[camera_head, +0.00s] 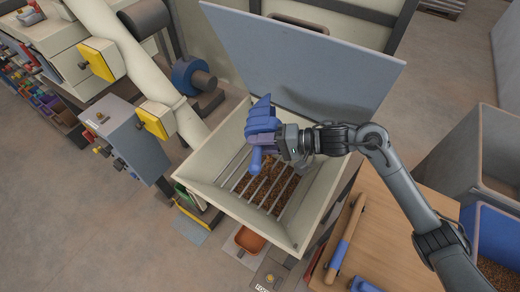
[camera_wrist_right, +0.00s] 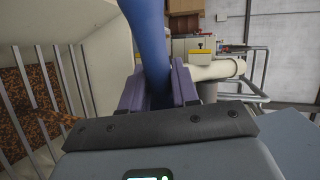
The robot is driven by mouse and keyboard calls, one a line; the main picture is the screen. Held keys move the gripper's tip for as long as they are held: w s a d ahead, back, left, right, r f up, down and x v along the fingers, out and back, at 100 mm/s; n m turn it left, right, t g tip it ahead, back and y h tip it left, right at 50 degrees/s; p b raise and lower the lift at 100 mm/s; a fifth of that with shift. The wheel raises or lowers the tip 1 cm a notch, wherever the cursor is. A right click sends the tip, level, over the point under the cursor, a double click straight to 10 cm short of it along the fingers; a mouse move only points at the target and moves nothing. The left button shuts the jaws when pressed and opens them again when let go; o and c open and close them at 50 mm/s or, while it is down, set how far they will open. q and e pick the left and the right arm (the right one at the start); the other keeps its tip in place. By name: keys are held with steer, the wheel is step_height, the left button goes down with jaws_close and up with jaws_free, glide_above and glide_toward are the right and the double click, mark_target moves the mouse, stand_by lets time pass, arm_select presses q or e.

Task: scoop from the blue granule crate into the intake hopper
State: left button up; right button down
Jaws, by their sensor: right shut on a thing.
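The intake hopper (camera_head: 308,212) is a cream, square funnel with metal bars across it. Brown granules lie under the bars, which also show at the left of the right wrist view. My right gripper (camera_head: 275,146) is over the hopper's mouth, shut on the handle of a blue scoop (camera_head: 262,117). The scoop's blue handle also shows between the purple fingers in the right wrist view (camera_wrist_right: 148,32). The scoop looks tipped; whether it holds granules cannot be seen. The blue granule crate (camera_head: 506,222) is at the lower right, with brown granules inside, partly behind my right arm.
A grey raised lid (camera_head: 310,65) stands behind the hopper. A wooden bench (camera_head: 395,225) with a blue-and-wood long tool (camera_head: 345,240) lies between hopper and crate. A grey bin (camera_head: 465,150) stands behind the crate. A grey box (camera_head: 120,135) and cream pipe are left of the hopper.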

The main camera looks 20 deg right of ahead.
steer(key=shift+f+b, duration=0.25)
steer(key=shift+b, duration=0.1)
steer(key=shift+s+d+r+t+y+p, duration=0.1)
steer(key=shift+d+r+t+y+p, duration=0.15)
steer(key=shift+y+p, duration=0.3)
steer(key=shift+s+d+r+t+y, duration=0.15)
steer(key=shift+t+y, duration=0.3)
steer(key=shift+y, duration=0.3)
arm_select(q)
step_height(320, 180, down, 4)
steer(key=b, duration=0.3)
steer(key=shift+d, duration=0.15)
arm_select(e)
steer(key=t+y, duration=0.1)
steer(key=y, duration=0.1)
steer(key=d+t+y, duration=0.1)
steer(key=y, duration=0.1)
steer(key=s+d+t+y, duration=0.1)
steer(key=y, duration=0.2)
steer(key=shift+t, duration=0.3)
